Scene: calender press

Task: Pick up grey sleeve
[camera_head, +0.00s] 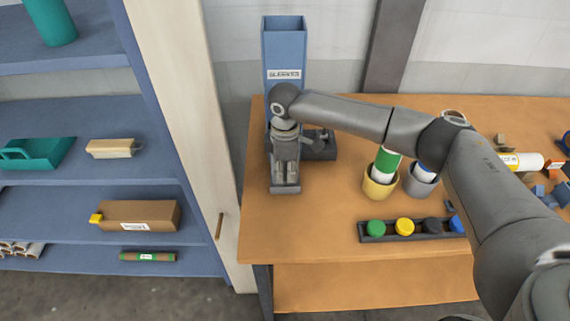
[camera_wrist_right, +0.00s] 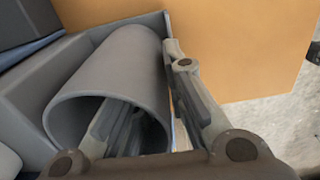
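The grey sleeve (camera_wrist_right: 108,75) is a hollow tube lying in the grey tray (camera_wrist_right: 35,85) in the right wrist view; its open end faces the camera. My right gripper (camera_wrist_right: 158,85) has one finger inside the sleeve and the other outside its right wall. I cannot tell whether both fingers press on the wall. In the head view my right gripper (camera_head: 286,172) points down over the grey tray (camera_head: 286,188) below the blue dispenser (camera_head: 284,50) labelled for sleeves. There the gripper hides most of the sleeve. My left gripper is not in view.
Right of the tray stand a yellow cup (camera_head: 380,187) and a grey cup (camera_head: 420,184) holding items. A dark rack (camera_head: 400,237) with coloured caps lies in front. Blue shelves (camera_head: 75,206) stand left. The table's (camera_head: 300,235) front left area is clear.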

